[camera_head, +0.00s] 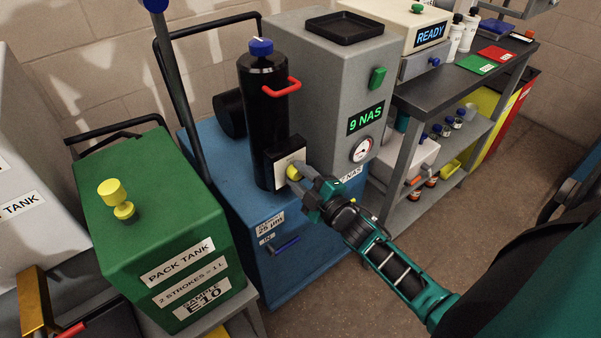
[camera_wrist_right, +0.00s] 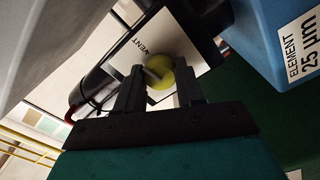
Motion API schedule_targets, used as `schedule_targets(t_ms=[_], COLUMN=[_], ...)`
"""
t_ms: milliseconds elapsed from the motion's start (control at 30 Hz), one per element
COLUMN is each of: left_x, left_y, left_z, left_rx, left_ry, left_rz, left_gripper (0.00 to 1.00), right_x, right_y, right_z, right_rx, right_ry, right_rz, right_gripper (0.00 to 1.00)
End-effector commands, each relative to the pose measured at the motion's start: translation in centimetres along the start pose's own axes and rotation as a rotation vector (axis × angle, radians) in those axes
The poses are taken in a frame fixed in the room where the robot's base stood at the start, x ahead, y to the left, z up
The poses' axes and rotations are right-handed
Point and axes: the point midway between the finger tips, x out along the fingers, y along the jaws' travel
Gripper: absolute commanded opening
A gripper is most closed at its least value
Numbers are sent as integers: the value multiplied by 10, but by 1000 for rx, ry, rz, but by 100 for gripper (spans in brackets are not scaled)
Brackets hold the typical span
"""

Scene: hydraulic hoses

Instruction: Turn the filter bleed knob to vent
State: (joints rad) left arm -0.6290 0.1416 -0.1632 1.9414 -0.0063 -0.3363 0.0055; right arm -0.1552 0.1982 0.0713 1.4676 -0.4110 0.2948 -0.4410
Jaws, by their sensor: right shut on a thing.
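The filter bleed knob is a small round yellow knob (camera_head: 293,172) on a pale plate (camera_head: 283,173) fixed to a dark block low on the black filter cylinder (camera_head: 262,110). My right gripper (camera_head: 300,174) reaches it from the lower right and is shut on it. In the right wrist view the yellow knob (camera_wrist_right: 160,74) with a light bar across its face sits between the fingers of my right gripper (camera_wrist_right: 160,82). The plate there (camera_wrist_right: 150,45) bears the word VENT to the left of the knob. The fingers partly hide the knob in the head view.
A grey unit (camera_head: 325,95) with a 9 NAS display and a gauge (camera_head: 361,149) stands right behind the filter. A red handle (camera_head: 281,86) juts from the cylinder. The green pack tank (camera_head: 150,220) stands left, the dark shelf bench (camera_head: 460,85) right. Floor is clear at lower middle.

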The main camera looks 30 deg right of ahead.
Motion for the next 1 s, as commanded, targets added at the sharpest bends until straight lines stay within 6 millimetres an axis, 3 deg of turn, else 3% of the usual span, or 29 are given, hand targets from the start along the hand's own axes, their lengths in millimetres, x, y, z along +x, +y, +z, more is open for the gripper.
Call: schedule_targets(t_ms=[300,867,900,1000], left_x=[-3,-3,-3,-3], left_y=[0,-1,-1,-1], left_z=[-8,-11,-11,-11], left_rx=[1,2,2,2], left_ry=[4,8,8,8], left_rz=[1,-1,-1,-1], left_gripper=[43,43,43,43], right_x=[0,0,0,0], right_y=[0,0,0,0], right_z=[0,0,0,0], right_rx=[133,166,166,165], right_ry=[0,1,1,1], right_rz=[0,0,0,0], right_gripper=[7,7,38,48])
